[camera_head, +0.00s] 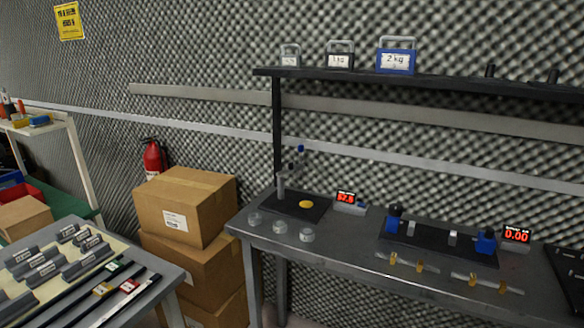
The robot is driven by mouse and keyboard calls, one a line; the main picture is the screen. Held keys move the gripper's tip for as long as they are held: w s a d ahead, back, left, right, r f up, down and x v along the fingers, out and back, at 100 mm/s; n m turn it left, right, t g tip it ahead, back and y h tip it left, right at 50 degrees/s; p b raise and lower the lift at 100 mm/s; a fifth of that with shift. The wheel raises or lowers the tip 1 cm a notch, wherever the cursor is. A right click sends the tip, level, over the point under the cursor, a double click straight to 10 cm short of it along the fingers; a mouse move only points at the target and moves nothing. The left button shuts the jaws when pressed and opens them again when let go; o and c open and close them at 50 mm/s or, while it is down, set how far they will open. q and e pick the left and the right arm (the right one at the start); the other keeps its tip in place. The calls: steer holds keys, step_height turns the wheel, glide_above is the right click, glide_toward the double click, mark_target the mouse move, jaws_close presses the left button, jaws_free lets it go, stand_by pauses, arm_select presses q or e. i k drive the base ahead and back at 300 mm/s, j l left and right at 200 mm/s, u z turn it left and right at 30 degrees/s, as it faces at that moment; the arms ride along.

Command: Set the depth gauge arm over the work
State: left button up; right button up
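The gauge stand has a silver post (281,180) at the back left of the grey workbench (345,250). A jointed grey arm with a blue knob (301,149) is at the post's upper end and slants up to the right. A yellow disc (306,204), perhaps the work, lies on the stand's black base plate (320,211). The arm's tip appears raised above the base; I cannot tell whether it is over the disc. A small display (347,198) with red digits, hard to read, stands right of the plate. Neither of my grippers is in view.
Several clear round pieces (279,227) lie in front of the plate. To the right is a black fixture with blue blocks (486,241) and a display (516,235) reading 0.00. Small brass pieces lie along the front. A shelf (430,83) overhangs. Boxes (185,207) stand left.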

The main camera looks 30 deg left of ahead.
mark_target(291, 169)
steer(key=i+j, duration=0.4)
steer(key=j, duration=0.2)
steer(key=i+j, duration=0.45)
steer(key=k+j+u, duration=0.05)
steer(key=j, duration=0.1)
